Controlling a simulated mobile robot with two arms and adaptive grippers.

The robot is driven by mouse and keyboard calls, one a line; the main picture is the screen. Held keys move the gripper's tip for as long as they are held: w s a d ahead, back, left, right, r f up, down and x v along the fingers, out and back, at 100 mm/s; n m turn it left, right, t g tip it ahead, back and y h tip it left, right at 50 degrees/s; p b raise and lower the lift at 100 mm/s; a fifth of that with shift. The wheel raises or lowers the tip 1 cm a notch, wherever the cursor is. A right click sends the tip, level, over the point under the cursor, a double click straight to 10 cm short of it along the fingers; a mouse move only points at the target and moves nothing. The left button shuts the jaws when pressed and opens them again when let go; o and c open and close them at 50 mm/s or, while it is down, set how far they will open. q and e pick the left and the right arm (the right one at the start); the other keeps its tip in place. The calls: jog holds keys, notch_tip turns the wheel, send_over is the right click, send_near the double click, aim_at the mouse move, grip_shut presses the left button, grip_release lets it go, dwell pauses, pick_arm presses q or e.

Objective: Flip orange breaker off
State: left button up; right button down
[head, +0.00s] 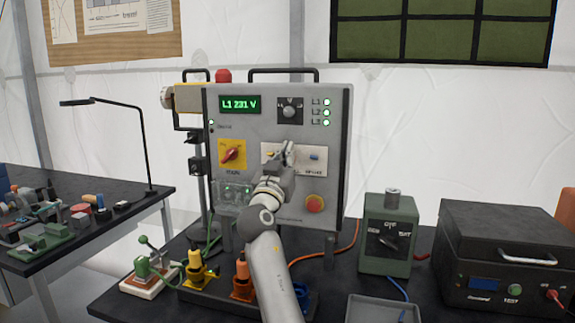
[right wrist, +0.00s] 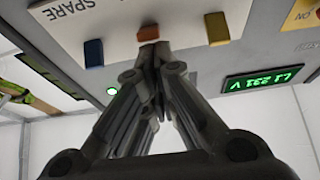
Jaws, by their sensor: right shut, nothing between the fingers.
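The grey panel (head: 330,185) stands upright on the bench, with a white breaker plate (head: 322,166) at mid-height. In the right wrist view, which looks inverted, an orange breaker (right wrist: 148,33) sits between a blue breaker (right wrist: 93,52) and a yellow breaker (right wrist: 217,28). My right gripper (head: 285,150) is shut and empty in front of the plate and hides the orange breaker in the head view. In the right wrist view its fingertips (right wrist: 149,50) are right at the orange breaker's edge; I cannot tell whether they touch. My left gripper is not in view.
The panel also bears a yellow-backed rotary switch (head: 232,155), a red button (head: 315,203) and a green display (head: 240,104). Colored plugs, including an orange one (head: 242,275), stand below. A green box (head: 387,235) and a black case (head: 505,250) are at right.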

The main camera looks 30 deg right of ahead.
jog(key=v, duration=1.2)
dwell(0.3)
